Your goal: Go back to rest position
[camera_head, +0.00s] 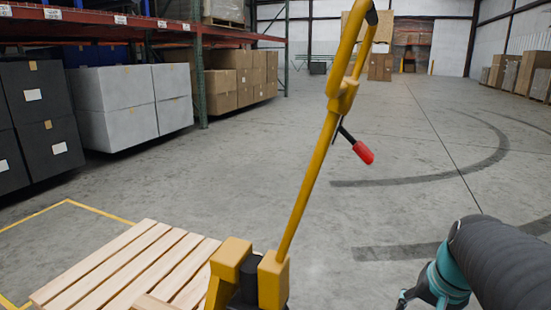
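My arm enters at the lower right in a dark ribbed sleeve with a teal joint. The visible edge of my gripper (405,298) is at the bottom of the picture, mostly cut off. I cannot see both fingertips, or whether it holds anything. It appears over bare floor, to the right of a yellow pallet jack (272,278).
The jack's tall yellow handle (312,185) with a red-tipped lever (362,152) rises mid-picture. A wooden pallet (125,265) lies lower left. Grey boxes (120,105), black boxes (35,130) and cartons (235,85) line the left rack. Open concrete floor extends right and ahead.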

